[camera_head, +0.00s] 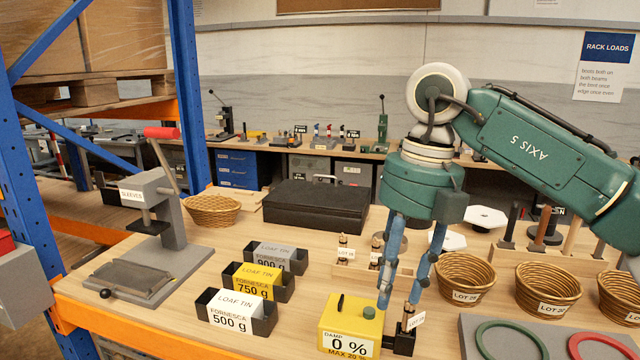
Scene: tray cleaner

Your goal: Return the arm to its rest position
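My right arm (545,135) is green and comes in from the right edge, over the right part of the table. Its gripper (398,304) points down with two blue fingers. The fingertips are apart, and I see nothing held between them. They hang over the right end of a yellow meter box (336,318), which has a green button and reads "0 %". The right fingertip is close to a small brown-topped piece with a tag in a black holder (405,340); whether they touch is unclear. My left gripper is not in view.
Three loaf tins (233,311) stand left of the meter. Wicker baskets (548,287) and a grey mat with rings (475,335) are at right. A black case (316,208) lies behind. A grey lever press (170,235) and a blue rack post (190,100) stand at left.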

